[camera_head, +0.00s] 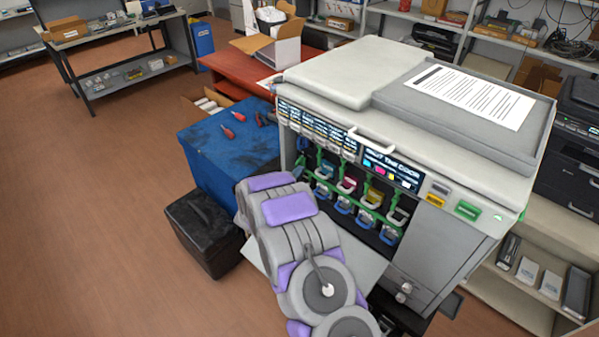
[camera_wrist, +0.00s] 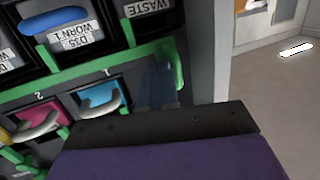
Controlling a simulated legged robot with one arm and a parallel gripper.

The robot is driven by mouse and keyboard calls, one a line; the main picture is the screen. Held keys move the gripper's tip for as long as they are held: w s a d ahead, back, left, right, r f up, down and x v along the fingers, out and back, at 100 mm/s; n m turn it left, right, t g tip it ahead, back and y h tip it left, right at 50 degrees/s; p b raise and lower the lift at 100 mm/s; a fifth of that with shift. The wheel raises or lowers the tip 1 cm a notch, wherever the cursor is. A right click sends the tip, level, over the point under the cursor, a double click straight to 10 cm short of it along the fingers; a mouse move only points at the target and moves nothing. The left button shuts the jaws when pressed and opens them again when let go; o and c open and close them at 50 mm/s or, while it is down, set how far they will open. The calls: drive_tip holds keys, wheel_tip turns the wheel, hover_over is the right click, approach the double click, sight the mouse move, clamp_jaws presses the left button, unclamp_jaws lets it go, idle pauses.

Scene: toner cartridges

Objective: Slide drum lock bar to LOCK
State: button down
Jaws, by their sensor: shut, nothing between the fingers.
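The printer (camera_head: 390,110) has its front open, with coloured toner cartridges in a row inside. Green bars (camera_head: 330,165) run around the slots. In the wrist view a green bar (camera_wrist: 178,66) stands beside the slots at the right edge of the opening. I cannot tell for sure which green part is the drum lock bar, and no LOCK mark is readable. My gripper (camera_wrist: 160,118) is shut and empty, its dark end and purple body filling the bottom of the wrist view. It appears close below the green bar; contact cannot be told. In the head view my arm hides it.
Drums labelled "WORN" (camera_wrist: 75,36) and a "WASTE" slot (camera_wrist: 145,8) appear in the wrist view, with a cyan cartridge (camera_wrist: 100,96) below. A blue-topped cabinet (camera_head: 225,145) and black box (camera_head: 203,230) stand left of the printer. Open floor lies further left.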

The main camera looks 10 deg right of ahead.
drive_tip(key=v, duration=0.6)
drive_tip(key=shift+a+f, duration=0.2)
drive_tip(key=shift+a, duration=0.2)
drive_tip(key=a+r+n+g+y, duration=0.2)
drive_tip(key=a+r+n+y, duration=0.1)
drive_tip(key=a+r+y, duration=0.55)
drive_tip(key=s+a+r+n+g+y, duration=0.1)
drive_tip(key=s+r+n+g+y, duration=0.15)
drive_tip(key=s, duration=0.35)
drive_tip(key=s+a+r+n+g+y, duration=0.1)
drive_tip(key=s+a+r+y, duration=0.15)
drive_tip(key=s, duration=0.45)
drive_tip(key=s+d+r+g+h, duration=0.1)
drive_tip(key=s+d+g, duration=0.2)
drive_tip(key=s, duration=1)
drive_tip(key=s+d+r+n+g+h, duration=0.1)
drive_tip(key=s+d+r+g, duration=0.1)
drive_tip(key=s+d, duration=0.5)
drive_tip(key=s+d+r+g+h, duration=0.1)
drive_tip(key=s+d+g, duration=0.3)
drive_tip(key=s, duration=1.5)
drive_tip(key=shift+d+r+g, duration=0.35)
drive_tip(key=shift+d+r, duration=0.2)
drive_tip(key=shift+d, duration=0.25)
